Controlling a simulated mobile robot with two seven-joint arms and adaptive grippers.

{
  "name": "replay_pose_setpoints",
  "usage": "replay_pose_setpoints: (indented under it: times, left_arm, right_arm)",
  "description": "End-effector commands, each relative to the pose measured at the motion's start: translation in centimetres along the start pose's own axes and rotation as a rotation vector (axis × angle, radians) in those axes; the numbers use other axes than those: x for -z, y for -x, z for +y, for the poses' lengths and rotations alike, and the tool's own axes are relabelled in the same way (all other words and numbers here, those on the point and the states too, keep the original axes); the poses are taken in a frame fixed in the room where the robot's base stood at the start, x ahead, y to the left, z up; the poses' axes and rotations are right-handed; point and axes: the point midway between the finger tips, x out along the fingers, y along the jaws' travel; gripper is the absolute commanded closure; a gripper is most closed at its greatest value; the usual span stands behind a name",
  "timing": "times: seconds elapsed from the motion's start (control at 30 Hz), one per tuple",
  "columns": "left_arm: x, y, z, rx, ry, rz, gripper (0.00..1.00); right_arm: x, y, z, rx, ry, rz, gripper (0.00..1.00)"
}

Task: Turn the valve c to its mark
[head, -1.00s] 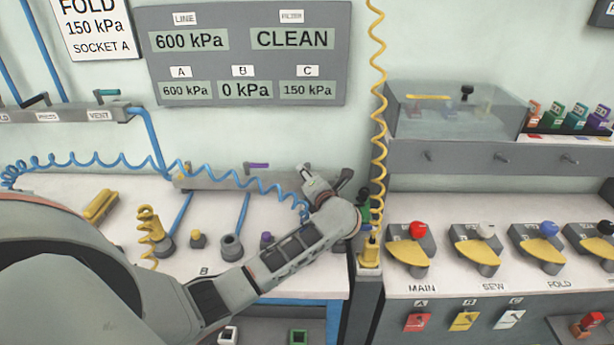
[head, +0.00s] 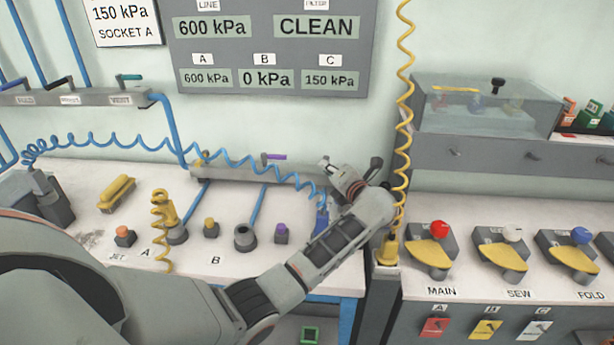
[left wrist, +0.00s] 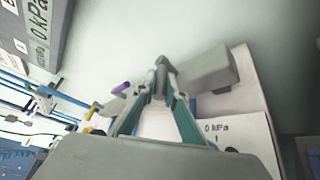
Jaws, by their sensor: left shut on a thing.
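My left gripper (head: 348,180) is at the right end of the grey valve rail (head: 225,173) on the back of the left bench. In the left wrist view, its fingers (left wrist: 162,72) come together on a small grey piece, which I take to be the handle of valve c. The fingers and wrist hide most of that handle, and its mark is not visible. A purple valve handle (head: 273,157) stands on the rail to the left; it also shows in the left wrist view (left wrist: 121,88). The display panel (head: 268,60) reads 150 kPa under C. My right gripper is out of view.
A coiled blue hose (head: 120,143) hangs across the rail near my left gripper. A coiled yellow hose (head: 404,120) hangs just right of my wrist. Sockets and small fittings stand on the left bench (head: 95,240). Clamps with coloured knobs (head: 431,250) line the right bench.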

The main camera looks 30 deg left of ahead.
Motion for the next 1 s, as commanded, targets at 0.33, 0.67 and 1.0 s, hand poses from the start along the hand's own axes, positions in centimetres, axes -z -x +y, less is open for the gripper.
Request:
replay_pose_setpoints:
  times: [0.33, 0.67, 1.0]
  left_arm:
    - [-0.3, 0.2, -0.3, -0.059, 0.020, 0.095, 1.00]
    - [-0.4, 0.3, -0.2, -0.059, 0.021, 0.094, 0.72]
    - [-0.5, 0.3, -0.2, -0.058, 0.021, 0.092, 0.72]
  right_arm:
    - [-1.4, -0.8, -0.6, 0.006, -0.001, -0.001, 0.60]
    - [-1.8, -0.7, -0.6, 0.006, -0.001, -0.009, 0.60]
    - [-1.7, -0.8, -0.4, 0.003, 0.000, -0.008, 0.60]
